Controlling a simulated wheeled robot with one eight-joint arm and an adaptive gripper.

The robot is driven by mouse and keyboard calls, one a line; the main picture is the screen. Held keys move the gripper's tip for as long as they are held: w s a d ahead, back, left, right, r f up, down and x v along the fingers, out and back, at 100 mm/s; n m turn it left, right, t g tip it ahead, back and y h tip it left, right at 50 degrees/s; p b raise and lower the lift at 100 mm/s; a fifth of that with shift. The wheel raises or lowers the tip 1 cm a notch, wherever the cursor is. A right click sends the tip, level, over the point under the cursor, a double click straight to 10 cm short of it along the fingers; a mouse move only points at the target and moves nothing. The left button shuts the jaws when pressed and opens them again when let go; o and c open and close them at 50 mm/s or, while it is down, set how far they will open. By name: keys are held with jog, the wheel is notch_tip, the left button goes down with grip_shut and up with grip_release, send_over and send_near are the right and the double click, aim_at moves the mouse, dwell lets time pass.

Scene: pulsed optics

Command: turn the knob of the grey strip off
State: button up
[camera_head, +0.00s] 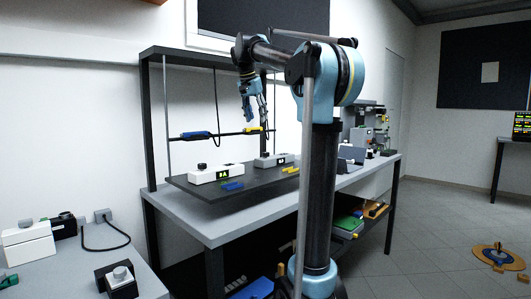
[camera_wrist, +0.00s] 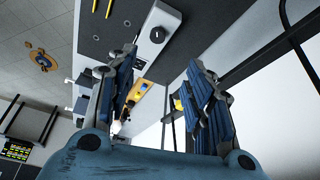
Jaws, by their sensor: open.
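A pale grey box with a dark knob (camera_wrist: 157,35) on top lies on the dark raised shelf; I take this box as the grey strip (camera_head: 265,162). The knob carries a short white mark in the wrist view, and the box has a small dark display at one end. A whiter box (camera_head: 214,175) with a black knob and a lit display stands to its left in the head view. My gripper (camera_head: 260,110) hangs above the shelf, pointing down. In the wrist view my gripper (camera_wrist: 165,62) is open and empty, its blue-padded fingers apart, with the knob beyond them.
A horizontal rail with a blue clamp (camera_head: 195,135) and a yellow clamp (camera_head: 253,129) crosses behind the shelf. Cables hang from the frame. Instruments stand at the bench's far end.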

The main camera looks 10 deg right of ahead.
aim_at(266, 155)
jog(key=x, duration=1.7)
jog(key=shift+w+d, duration=0.2)
jog(key=shift+d, duration=0.1)
jog(key=shift+f, duration=0.1)
jog(key=c, duration=1)
